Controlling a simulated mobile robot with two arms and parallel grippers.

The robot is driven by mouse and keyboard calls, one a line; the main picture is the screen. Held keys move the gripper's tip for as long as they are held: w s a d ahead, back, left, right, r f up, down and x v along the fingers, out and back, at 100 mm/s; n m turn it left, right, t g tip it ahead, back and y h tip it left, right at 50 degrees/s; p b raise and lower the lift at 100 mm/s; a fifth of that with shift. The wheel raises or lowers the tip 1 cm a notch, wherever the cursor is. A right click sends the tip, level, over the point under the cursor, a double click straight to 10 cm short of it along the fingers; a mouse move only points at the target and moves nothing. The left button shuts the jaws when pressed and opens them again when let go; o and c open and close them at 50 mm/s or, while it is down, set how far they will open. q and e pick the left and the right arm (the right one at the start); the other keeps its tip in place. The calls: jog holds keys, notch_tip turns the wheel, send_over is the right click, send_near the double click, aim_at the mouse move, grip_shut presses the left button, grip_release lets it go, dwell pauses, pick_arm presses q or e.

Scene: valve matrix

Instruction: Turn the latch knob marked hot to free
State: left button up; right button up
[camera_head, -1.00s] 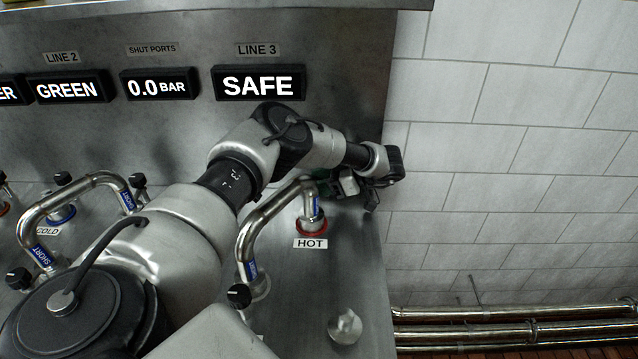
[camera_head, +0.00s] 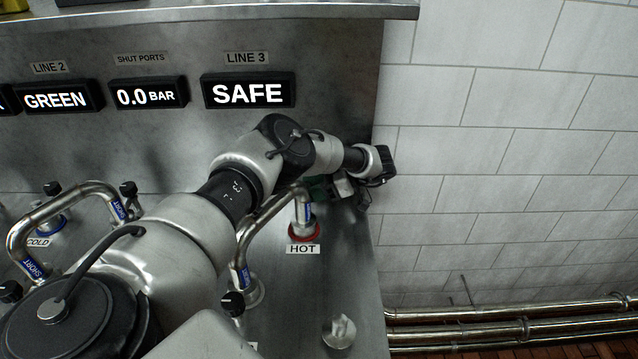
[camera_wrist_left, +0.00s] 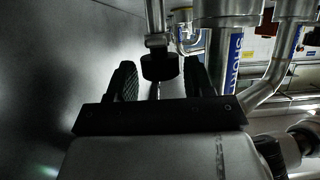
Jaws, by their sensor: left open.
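A bent steel pipe (camera_head: 262,222) ends in a port with a red ring (camera_head: 303,233), and the label HOT (camera_head: 303,249) is in front of it. My right gripper is not in view.
Another black knob (camera_head: 233,303) is at the pipe's near end. A bare metal knob (camera_head: 339,332) stands on the bench to the right. The LINE 3 display (camera_head: 248,92) reads SAFE. The COLD label (camera_head: 38,242) and its pipe (camera_head: 62,200) are at left.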

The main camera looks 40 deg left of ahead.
pick_arm(q)
jog(key=v, duration=0.7)
jog(key=shift+b, duration=0.35)
jog(key=shift+r, duration=0.1)
jog(key=shift+d, duration=0.1)
